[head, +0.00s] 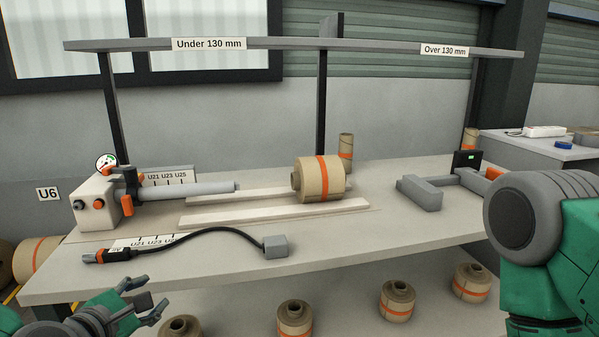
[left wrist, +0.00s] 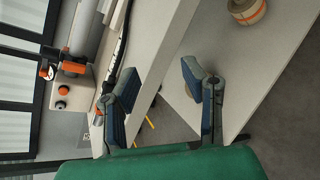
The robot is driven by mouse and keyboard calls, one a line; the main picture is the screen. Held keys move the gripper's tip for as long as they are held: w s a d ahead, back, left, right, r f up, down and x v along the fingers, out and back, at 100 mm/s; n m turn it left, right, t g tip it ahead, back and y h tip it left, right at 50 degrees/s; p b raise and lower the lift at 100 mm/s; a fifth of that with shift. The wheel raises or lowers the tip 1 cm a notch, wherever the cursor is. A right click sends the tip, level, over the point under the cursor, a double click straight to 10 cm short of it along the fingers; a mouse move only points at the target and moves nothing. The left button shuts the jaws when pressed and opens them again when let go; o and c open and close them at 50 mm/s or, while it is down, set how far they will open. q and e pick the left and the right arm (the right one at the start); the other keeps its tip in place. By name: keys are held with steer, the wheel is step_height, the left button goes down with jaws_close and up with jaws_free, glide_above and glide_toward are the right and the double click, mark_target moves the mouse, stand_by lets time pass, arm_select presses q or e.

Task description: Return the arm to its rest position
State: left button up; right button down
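My left gripper (head: 143,303) is at the lower left of the head view, in front of the bench's front edge. In the left wrist view my left gripper (left wrist: 160,92) has its two fingers spread apart, with nothing between them. The bench edge and floor show beyond it. On my right side a green and grey arm part (head: 545,225) fills the right of the head view. The right gripper is not in view.
The bench (head: 350,240) carries a kraft roll (head: 319,179) on rails, a grey shaft unit (head: 97,203), a black cable with a grey block (head: 275,246), and a grey fixture (head: 420,193). Several rolls (head: 294,317) sit on the lower shelf. A labelled rack bar (head: 300,43) spans above.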

arm_select(q)
steer(key=s+d+f+m+g+h, duration=0.1)
steer(key=s+d+f+m+g, duration=0.25)
steer(key=s+f+m, duration=0.55)
steer(key=s+d+f+m+g, duration=0.2)
steer(key=s+f+m+g, duration=0.3)
steer(key=f, duration=0.6)
steer(key=s+a+f+m+g+y, duration=0.1)
steer(key=s+a+f+m+g, duration=0.1)
steer(key=s+m, duration=0.4)
steer(key=s+a+f+m+g+y+b, duration=0.1)
steer(key=s+a+f+m, duration=0.3)
steer(key=s, duration=0.5)
steer(key=shift+a+f+m+g+y+b, duration=0.3)
steer(key=shift+f+m+g, duration=0.35)
steer(key=shift+f+m, duration=0.45)
steer(key=shift+w+r, duration=0.1)
steer(key=shift+w, duration=0.1)
steer(key=shift+d, duration=0.1)
